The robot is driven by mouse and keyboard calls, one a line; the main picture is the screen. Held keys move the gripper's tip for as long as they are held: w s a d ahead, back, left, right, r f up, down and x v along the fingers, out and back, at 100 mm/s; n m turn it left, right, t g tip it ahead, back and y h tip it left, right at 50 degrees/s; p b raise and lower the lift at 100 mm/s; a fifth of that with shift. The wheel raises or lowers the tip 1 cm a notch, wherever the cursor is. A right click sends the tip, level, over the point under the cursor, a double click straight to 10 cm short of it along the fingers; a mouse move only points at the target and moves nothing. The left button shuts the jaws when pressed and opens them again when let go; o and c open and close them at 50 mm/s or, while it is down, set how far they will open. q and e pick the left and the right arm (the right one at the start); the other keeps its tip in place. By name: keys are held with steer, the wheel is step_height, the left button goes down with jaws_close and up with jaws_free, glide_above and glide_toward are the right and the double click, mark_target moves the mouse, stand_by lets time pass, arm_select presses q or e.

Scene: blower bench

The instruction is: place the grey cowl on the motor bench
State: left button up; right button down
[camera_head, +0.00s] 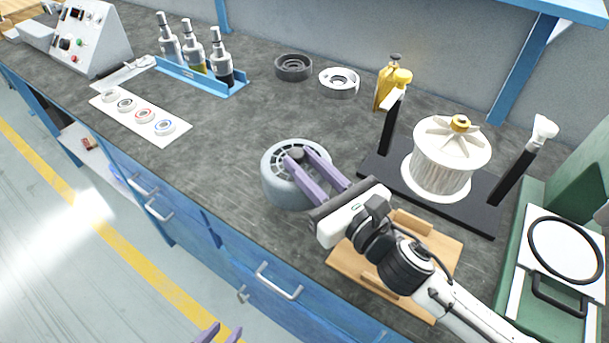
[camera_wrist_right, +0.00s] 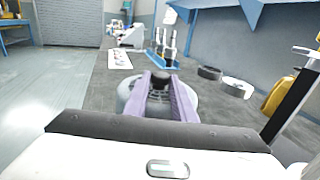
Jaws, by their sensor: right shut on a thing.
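The grey cowl (camera_head: 280,188) is a round, vented cap with a dark knob on top. It is at the middle of the worktop; I cannot tell whether it touches the surface. My right gripper (camera_head: 303,157) is shut on its knob. In the right wrist view, the purple fingers (camera_wrist_right: 160,82) close on the knob, with the cowl (camera_wrist_right: 126,92) below them. The motor bench (camera_head: 480,216) is a black base to the right, carrying a finned, pale motor (camera_head: 441,170) between two upright clamps. My left gripper (camera_head: 219,333) shows only two separated fingertips at the bottom edge.
A wooden board (camera_head: 449,238) lies under my right arm. Dark (camera_head: 293,66) and white (camera_head: 339,83) rings and a yellow bottle (camera_head: 383,92) stand behind. A green case (camera_head: 530,215) is at right. Bottles in a blue rack (camera_head: 205,82) and a white strip (camera_head: 128,117) are left.

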steer(key=shift+f, duration=1.3)
steer(key=shift+b, duration=0.3)
steer(key=c, duration=1.5)
jaws_free()
steer(key=shift+f, duration=0.15)
steer(key=b+v, duration=0.1)
steer(key=v, duration=1)
steer(key=shift+s+d+b, duration=0.3)
steer(key=shift+s, duration=0.1)
